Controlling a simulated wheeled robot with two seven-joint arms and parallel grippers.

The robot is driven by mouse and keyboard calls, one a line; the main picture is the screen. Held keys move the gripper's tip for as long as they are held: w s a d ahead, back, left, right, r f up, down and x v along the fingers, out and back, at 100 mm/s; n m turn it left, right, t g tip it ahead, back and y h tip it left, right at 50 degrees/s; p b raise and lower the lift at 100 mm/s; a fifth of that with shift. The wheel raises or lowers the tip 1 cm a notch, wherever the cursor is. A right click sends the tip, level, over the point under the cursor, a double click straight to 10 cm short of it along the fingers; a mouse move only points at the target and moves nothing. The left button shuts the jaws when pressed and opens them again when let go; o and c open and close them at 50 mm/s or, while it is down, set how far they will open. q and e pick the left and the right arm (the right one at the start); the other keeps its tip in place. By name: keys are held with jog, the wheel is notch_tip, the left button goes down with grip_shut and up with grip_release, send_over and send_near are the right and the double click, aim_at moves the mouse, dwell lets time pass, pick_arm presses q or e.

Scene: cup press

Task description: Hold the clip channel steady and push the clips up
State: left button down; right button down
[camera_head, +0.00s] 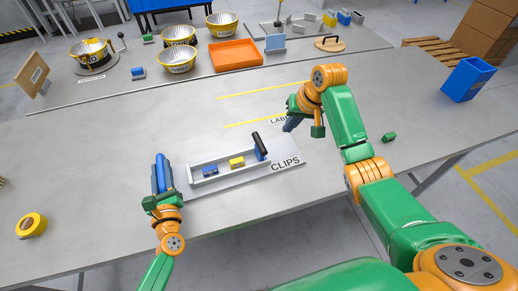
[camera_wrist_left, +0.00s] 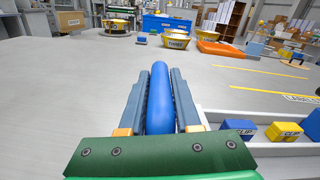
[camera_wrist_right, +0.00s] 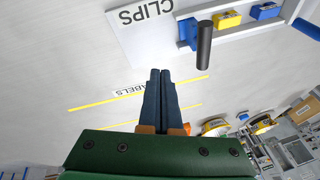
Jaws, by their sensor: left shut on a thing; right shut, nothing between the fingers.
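The clip channel (camera_head: 228,174) is a light grey trough on a plate marked CLIPS near the table's front. A blue clip (camera_head: 210,171) and a yellow clip (camera_head: 237,162) stand apart in it; both also show in the right wrist view. At its right end is a blue pusher with a black handle (camera_head: 258,141). My left gripper (camera_head: 159,172) is shut on an upright blue handle (camera_wrist_left: 160,95) at the channel's left end. My right gripper (camera_head: 291,124) is shut and empty, above the table beyond the plate's right end, apart from the black handle.
An orange tray (camera_head: 236,56) and several yellow-banded bowls (camera_head: 177,59) stand at the back. A yellow tape roll (camera_head: 31,225) lies at front left. The table behind the channel is clear.

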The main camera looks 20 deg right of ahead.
jog(key=w+a+r+n+h, duration=0.1)
jog(key=a+r+n+h, duration=0.1)
jog(key=a+r+n, duration=0.1)
jog(key=shift+t, duration=0.4)
notch_tip(320, 180, down, 11)
jog(key=shift+a+f, duration=0.15)
jog(key=shift+f, duration=0.05)
